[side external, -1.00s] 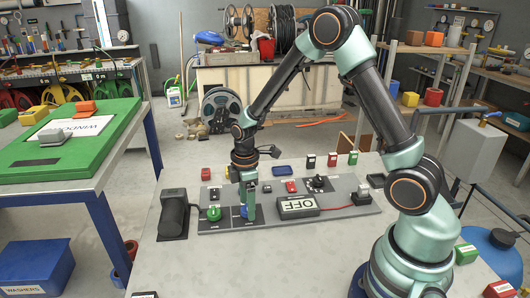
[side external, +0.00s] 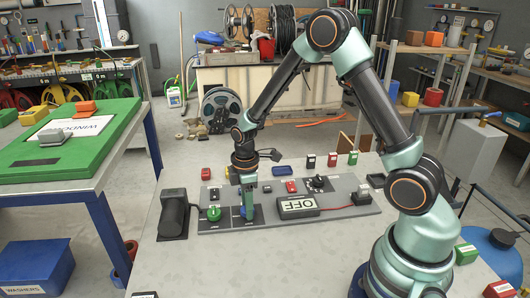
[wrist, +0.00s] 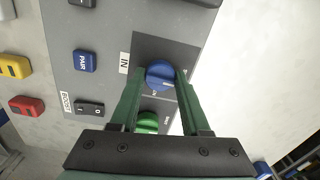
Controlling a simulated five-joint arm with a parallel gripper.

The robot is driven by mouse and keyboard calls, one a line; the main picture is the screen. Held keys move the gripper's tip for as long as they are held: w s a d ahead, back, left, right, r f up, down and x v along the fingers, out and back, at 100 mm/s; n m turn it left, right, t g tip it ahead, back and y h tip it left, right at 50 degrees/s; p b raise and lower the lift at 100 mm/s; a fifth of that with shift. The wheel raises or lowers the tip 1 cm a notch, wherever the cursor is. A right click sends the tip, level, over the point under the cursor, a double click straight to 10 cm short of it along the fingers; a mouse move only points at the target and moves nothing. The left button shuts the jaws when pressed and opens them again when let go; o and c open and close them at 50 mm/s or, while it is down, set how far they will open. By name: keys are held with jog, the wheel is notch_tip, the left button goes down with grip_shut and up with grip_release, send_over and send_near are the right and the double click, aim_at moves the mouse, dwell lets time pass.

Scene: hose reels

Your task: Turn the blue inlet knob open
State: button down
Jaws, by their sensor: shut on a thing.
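The blue inlet knob (wrist: 160,74) sits on a dark square of the grey panel (wrist: 105,17), beside a label reading IN. In the wrist view my gripper (wrist: 161,80) has its two green fingers on either side of the blue knob, shut on it. In the side view my gripper (side external: 248,208) points straight down onto the panel, and the knob (side external: 246,212) shows only in part at the fingertips. A green knob (wrist: 147,122) lies just behind the fingers, partly hidden by them; it also shows left of my gripper in the side view (side external: 214,213).
A black handset-like block (side external: 173,215) stands at the panel's left. A blue PAIR button (wrist: 84,61) and a BOOST rocker switch (wrist: 90,107) are near the knob. The table front is clear.

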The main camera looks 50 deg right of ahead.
jog(key=m, duration=0.4)
jog(key=shift+m, duration=0.4)
jog(key=m, duration=0.8)
jog(key=shift+m, duration=2.2)
jog(key=shift+c, duration=1.9)
grip_release()
jog(key=shift+r, duration=0.1)
